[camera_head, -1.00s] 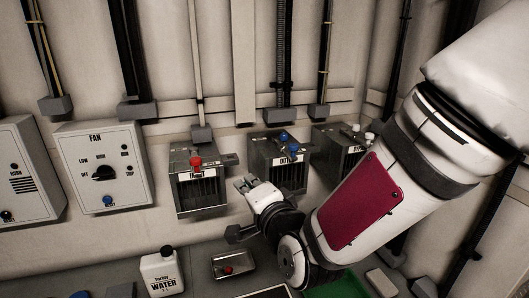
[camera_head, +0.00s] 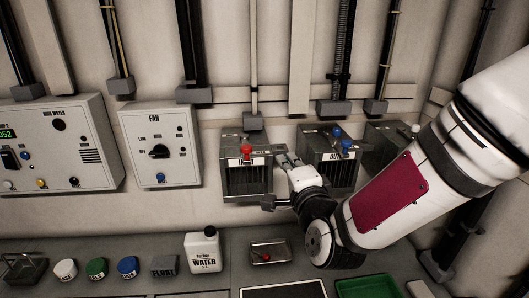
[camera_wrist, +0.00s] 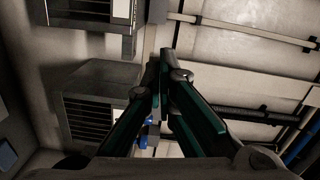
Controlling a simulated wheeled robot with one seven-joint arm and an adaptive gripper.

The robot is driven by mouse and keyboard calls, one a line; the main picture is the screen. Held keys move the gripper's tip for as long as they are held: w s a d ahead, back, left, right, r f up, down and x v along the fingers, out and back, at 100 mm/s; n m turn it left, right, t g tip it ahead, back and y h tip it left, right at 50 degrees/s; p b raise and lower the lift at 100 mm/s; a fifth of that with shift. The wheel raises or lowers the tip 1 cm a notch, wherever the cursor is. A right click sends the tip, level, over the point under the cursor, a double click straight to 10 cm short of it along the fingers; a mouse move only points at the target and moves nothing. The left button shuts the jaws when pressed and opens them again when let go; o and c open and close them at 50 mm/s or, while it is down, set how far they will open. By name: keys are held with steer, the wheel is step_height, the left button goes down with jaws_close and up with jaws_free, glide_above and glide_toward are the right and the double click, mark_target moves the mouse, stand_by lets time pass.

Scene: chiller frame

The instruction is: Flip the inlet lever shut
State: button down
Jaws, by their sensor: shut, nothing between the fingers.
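The inlet box (camera_head: 246,178) is a grey louvred unit on the wall in the head view. It has a red knob (camera_head: 246,149) on top and a partly readable label. A flat grey tab sticks out at its upper right, by my fingertips. My gripper (camera_head: 285,160) is shut and empty, between the inlet box and the outlet box (camera_head: 327,172), which has blue knobs (camera_head: 341,138). I cannot tell whether the fingertips touch the tab. In the wrist view the shut fingers (camera_wrist: 164,62) point toward the wall, with a louvred box (camera_wrist: 92,112) to their left.
A fan panel (camera_head: 159,145) and a larger control panel (camera_head: 60,145) are on the wall at left. A white water jug (camera_head: 203,252), a metal tray (camera_head: 270,253) with a red item and a green tray (camera_head: 368,287) are on the bench below.

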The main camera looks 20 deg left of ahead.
steer(key=w+a+p, duration=0.1)
steer(key=w+a, duration=0.2)
steer(key=a, duration=0.4)
steer(key=shift+w+a+f, duration=0.2)
steer(key=shift+w+f, duration=0.05)
steer(key=shift+f, duration=0.15)
steer(key=shift+s, duration=0.1)
steer(key=shift+s+a+m+t+h+p, duration=0.3)
steer(key=shift+s+a+m+h+p, duration=0.1)
steer(key=shift+p, duration=0.2)
